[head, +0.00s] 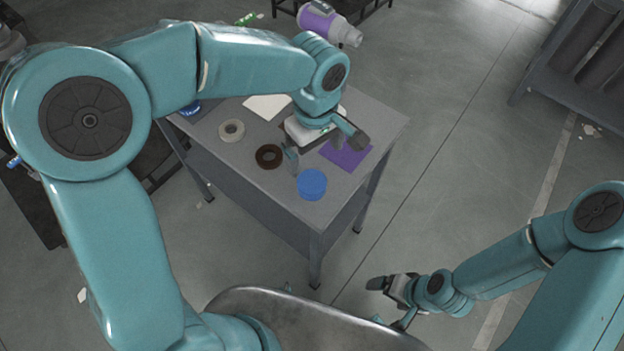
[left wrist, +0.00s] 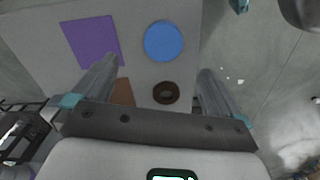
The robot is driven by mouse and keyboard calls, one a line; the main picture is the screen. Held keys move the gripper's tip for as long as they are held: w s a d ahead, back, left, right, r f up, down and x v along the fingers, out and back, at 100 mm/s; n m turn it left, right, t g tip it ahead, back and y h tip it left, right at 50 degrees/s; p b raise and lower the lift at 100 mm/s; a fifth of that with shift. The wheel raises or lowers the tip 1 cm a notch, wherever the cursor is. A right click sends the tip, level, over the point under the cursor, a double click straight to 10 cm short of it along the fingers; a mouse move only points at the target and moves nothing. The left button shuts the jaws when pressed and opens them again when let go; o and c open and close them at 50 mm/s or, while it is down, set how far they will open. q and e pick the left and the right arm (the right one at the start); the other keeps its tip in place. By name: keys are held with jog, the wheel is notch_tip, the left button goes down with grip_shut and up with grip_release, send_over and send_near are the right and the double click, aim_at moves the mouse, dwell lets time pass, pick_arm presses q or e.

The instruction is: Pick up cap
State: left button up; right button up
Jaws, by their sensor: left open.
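A round blue cap (head: 312,184) sits on the grey table near its front corner. It also shows in the left wrist view (left wrist: 163,41), beyond and between the fingertips. My left gripper (head: 325,152) is open and empty above the table, behind the cap and apart from it. In the left wrist view its two fingers (left wrist: 158,70) stand wide apart. My right gripper (head: 389,302) is low at the front right, away from the table, with its fingers apart and nothing between them.
On the table (head: 258,190) lie a brown ring (head: 269,156), a beige tape roll (head: 231,130), a purple sheet (head: 346,156) and a white sheet (head: 267,106). The brown ring is close to the cap. A purple-and-white bottle (head: 325,22) is behind the table. Open floor lies to the right.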

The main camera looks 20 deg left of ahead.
pick_arm(q)
send_over(312, 182)
jog(key=f, duration=0.4)
jog(key=shift+w+d+f, duration=0.25)
jog(key=shift+w+f, duration=0.1)
jog(key=shift+w, duration=0.05)
jog(key=shift+s+f, duration=0.15)
jog(key=f, duration=0.5)
jog(key=shift+s+a+p, duration=0.15)
jog(key=shift+a+p, duration=0.15)
jog(key=shift+s, duration=0.15)
jog(key=c, duration=1.2)
